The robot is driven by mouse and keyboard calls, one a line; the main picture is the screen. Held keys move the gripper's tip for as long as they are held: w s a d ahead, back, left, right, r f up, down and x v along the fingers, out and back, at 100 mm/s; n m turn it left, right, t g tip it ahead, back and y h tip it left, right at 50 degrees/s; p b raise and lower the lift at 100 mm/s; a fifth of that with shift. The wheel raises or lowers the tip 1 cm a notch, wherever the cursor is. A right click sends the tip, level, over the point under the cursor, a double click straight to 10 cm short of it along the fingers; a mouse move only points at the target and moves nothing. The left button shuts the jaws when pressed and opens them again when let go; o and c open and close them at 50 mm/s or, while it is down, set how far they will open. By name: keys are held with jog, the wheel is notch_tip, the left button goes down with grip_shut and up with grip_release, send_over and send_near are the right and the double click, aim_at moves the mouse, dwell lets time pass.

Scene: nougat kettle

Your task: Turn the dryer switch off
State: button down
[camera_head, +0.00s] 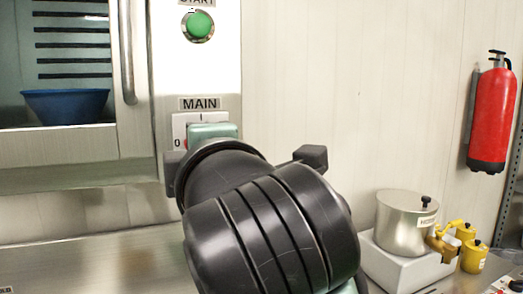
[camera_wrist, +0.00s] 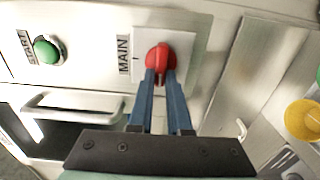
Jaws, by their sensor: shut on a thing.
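The MAIN switch has a red knob (camera_wrist: 159,54) on a white plate (camera_wrist: 187,45). In the wrist view the two blue fingers of my gripper (camera_wrist: 160,76) are closed on the knob's ridge. In the head view my arm and wrist cover most of the switch. There, the white plate (camera_head: 180,121) shows with the marks "I" at its top and "0" at its left, and only a sliver of red is visible. I cannot tell clearly which mark the knob points to.
A green START button (camera_head: 198,27) sits above the switch. Left is the dryer door with a handle (camera_head: 127,50) and a blue bowl (camera_head: 65,106) behind it.

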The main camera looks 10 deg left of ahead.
dwell(0.4)
jog(key=c, duration=0.9)
grip_release()
jog(key=shift+o, duration=0.2)
jog(key=shift+s, duration=0.15)
